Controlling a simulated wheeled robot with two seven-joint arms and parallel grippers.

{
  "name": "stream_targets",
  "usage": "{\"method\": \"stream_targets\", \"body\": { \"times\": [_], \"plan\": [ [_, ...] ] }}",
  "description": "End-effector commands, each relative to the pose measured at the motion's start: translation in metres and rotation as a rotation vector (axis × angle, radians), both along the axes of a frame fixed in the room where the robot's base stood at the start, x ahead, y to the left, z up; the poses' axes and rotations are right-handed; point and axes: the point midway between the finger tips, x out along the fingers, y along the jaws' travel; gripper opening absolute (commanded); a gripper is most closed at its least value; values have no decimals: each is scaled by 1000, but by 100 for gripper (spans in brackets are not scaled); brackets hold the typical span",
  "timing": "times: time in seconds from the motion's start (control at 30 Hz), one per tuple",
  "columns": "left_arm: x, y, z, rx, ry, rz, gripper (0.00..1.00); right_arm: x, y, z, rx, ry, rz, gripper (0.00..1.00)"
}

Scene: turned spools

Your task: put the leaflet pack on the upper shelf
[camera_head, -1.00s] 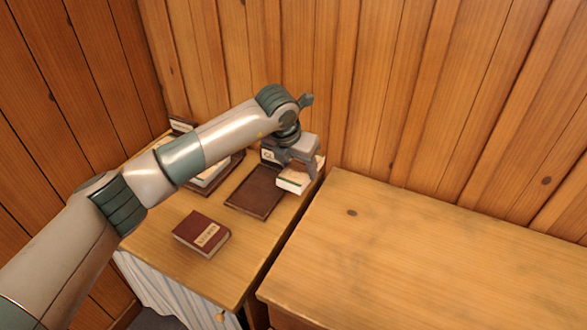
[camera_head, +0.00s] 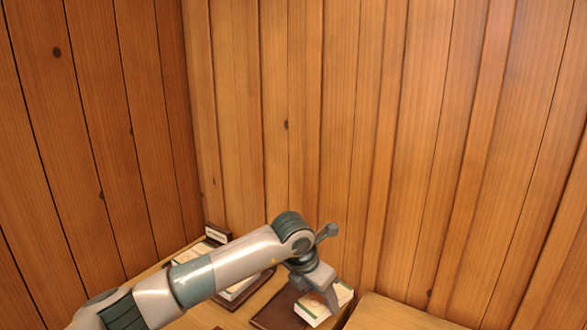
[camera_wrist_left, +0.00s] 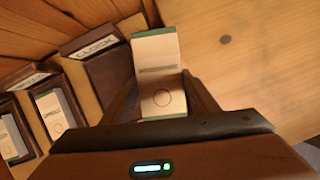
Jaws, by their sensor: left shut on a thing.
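A white pack with green edges and a round mark (camera_wrist_left: 160,85) stands between the fingers of my left gripper (camera_wrist_left: 160,100) in the left wrist view. I take it for the leaflet pack; its print is too small to read. In the head view, my left gripper (camera_head: 328,296) is shut on this pack (camera_head: 342,297), low at the bottom of the picture, beside a dark brown tray (camera_head: 277,310). Whether the pack touches the table is unclear. No upper shelf shows. My right gripper is not in view.
The dark tray has a label reading CLOCK (camera_wrist_left: 90,43) and looks empty. Other labelled trays to the left hold similar white packs (camera_wrist_left: 58,120). A second wooden top (camera_head: 385,315) lies to the right. Plank walls rise behind and to the left.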

Motion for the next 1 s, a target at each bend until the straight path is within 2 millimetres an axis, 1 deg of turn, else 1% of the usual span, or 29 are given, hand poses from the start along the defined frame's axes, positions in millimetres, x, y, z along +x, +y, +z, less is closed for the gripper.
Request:
{"method": "stream_targets", "body": {
  "times": [0.03,0.37,0.57,0.77,1.0],
  "plan": [
    [-3,10,-1,-1,-1,-48,28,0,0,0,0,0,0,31],
    [-37,63,-6,-3,0,-477,28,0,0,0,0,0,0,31],
    [-61,96,-8,-2,2,-750,28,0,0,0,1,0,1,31],
    [-88,130,-7,-2,0,-1039,28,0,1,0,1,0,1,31],
    [-128,173,-5,-1,3,-1417,28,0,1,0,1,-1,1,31]
  ]
}}
